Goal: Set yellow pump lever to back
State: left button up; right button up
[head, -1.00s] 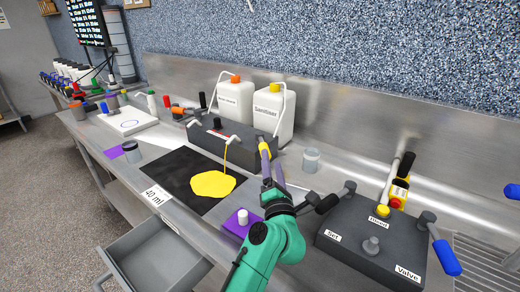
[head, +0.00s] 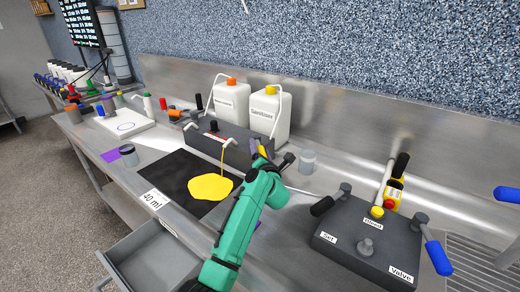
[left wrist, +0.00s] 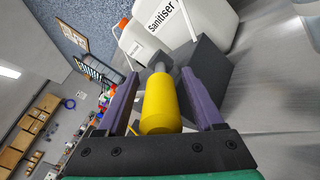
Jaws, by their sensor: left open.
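The yellow pump lever (left wrist: 160,105) lies between the two purple fingers of my left gripper (left wrist: 160,98) in the left wrist view, its rounded end towards the camera. A gap shows on each side, so the fingers are open around it. In the head view my left gripper (head: 259,158) is at the right end of the dark pump box (head: 215,140), and only a bit of yellow shows there; my arm hides most of the lever. My right gripper is not in view.
Two white sanitiser jugs (head: 268,118) stand behind the pump box. A yellow stream falls to a yellow puddle (head: 210,187) on a black mat (head: 175,178). A drawer (head: 150,250) hangs open in front.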

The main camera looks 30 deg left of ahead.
pick_arm(q)
jog(key=shift+f, duration=0.1)
grip_shut()
dwell(1.2)
